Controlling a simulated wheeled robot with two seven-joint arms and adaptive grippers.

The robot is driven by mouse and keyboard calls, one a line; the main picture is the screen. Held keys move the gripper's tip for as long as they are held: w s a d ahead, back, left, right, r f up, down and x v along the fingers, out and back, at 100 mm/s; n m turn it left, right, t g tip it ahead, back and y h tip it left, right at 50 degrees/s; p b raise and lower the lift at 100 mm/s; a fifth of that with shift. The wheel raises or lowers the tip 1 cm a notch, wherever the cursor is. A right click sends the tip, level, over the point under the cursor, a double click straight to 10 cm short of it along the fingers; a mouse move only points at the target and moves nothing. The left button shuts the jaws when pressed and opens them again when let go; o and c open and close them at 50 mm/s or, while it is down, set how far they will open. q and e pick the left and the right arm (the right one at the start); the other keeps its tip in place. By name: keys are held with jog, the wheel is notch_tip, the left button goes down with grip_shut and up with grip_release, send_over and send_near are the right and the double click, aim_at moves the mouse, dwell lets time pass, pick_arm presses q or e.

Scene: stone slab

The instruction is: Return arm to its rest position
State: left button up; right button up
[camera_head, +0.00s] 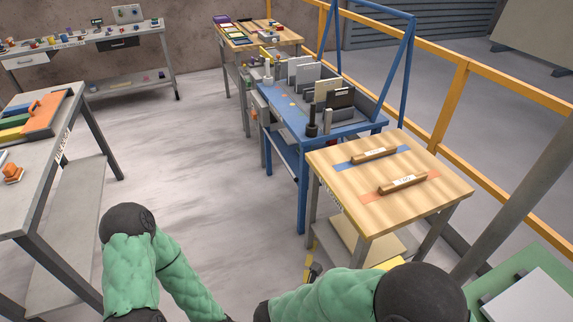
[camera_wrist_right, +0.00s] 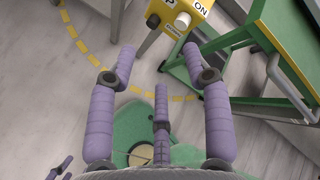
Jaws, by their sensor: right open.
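My right gripper (camera_wrist_right: 159,62) shows in the right wrist view with its purple fingers spread wide and nothing between them. It is open above the floor. In the head view, my green right arm (camera_head: 325,298) bends in from the lower right, and its gripper is not clearly visible. My green left arm (camera_head: 130,265) is bent at the lower left, and its hand lies below the picture edge. A small purple finger-like piece (camera_wrist_right: 60,168) at the lower left of the wrist view looks like part of my left gripper; its opening cannot be told.
A yellow button box (camera_wrist_right: 185,18) marked ON stands beyond the right fingers, beside a green-framed table (camera_wrist_right: 285,45). A wood-topped table (camera_head: 330,155) with two labelled bars and a blue bench (camera_head: 290,120) stand ahead. A grey table (camera_head: 45,150) is left. Open floor (camera_head: 190,140) lies between.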

jog(key=w+f+n+y, duration=0.6)
jog(key=f+n, duration=0.6)
jog(key=n, duration=0.6)
jog(key=s+a+f+n+g+y, duration=0.2)
jog(key=s+f+n+g+y, duration=0.3)
jog(key=s+n, duration=0.8)
notch_tip(320, 180, down, 4)
jog(key=shift+s+r+n+g+y, duration=0.25)
jog(key=shift+n+y, duration=0.35)
jog(key=shift+n, duration=0.4)
jog(key=shift+c, duration=1.1)
jog(key=shift+d, duration=0.2)
